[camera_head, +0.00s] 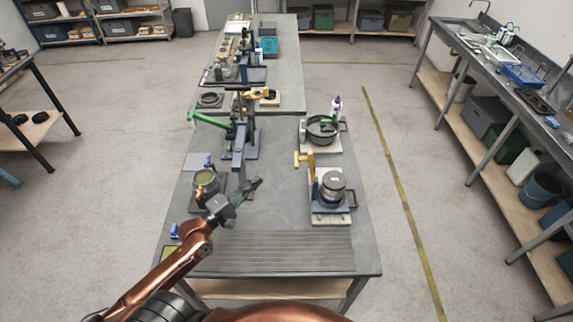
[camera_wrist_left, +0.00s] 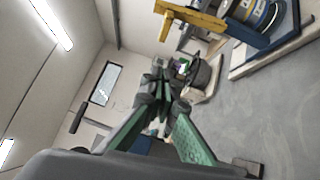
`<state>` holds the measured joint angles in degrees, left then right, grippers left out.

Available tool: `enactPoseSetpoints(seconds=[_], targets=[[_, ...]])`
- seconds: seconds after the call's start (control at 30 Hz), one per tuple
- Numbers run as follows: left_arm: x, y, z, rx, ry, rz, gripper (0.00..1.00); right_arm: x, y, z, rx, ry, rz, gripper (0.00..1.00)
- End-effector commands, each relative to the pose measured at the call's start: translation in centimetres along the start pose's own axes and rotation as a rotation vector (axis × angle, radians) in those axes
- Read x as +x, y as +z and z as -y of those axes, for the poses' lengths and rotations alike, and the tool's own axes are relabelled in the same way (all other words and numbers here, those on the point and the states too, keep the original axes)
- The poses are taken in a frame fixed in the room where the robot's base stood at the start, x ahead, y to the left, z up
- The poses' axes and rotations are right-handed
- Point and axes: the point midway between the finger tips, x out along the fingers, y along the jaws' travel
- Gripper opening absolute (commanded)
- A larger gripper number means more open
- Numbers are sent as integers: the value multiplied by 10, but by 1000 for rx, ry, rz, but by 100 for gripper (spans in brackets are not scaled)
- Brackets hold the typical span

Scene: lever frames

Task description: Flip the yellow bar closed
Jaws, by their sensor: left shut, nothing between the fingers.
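The yellow bar (camera_head: 309,163) stands up beside a blue post at the left of a fixture on the right half of the table. The fixture has a grey metal cylinder (camera_head: 333,184) on a pale base plate (camera_head: 331,217). In the left wrist view the yellow bar (camera_wrist_left: 188,17) shows at the top, beside the cylinder (camera_wrist_left: 262,12). My left gripper (camera_head: 257,184) is shut and empty, above the middle of the table, left of the fixture and apart from the bar. Its fingertips meet in the left wrist view (camera_wrist_left: 160,88). My right gripper is not in view.
A green-levered clamp (camera_head: 210,119) stands behind my left gripper. A round pot fixture (camera_head: 322,130) stands behind the yellow bar's fixture. A round can (camera_head: 206,181) is at the left edge. The table (camera_head: 277,200) is clear between gripper and fixture.

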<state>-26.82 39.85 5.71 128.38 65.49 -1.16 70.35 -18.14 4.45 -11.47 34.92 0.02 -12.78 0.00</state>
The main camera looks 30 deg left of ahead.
Motion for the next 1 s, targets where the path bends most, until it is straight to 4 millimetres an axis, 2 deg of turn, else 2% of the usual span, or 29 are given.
enactPoseSetpoints(seconds=[0.3,0.5,0.73,1.0], targets=[[59,2,-5,-3,5,3,0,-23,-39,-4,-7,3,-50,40],[98,3,-3,-3,2,4,0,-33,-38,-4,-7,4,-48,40],[117,25,-3,-4,1,4,0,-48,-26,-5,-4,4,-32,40],[123,31,0,-1,0,4,0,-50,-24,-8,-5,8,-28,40]])
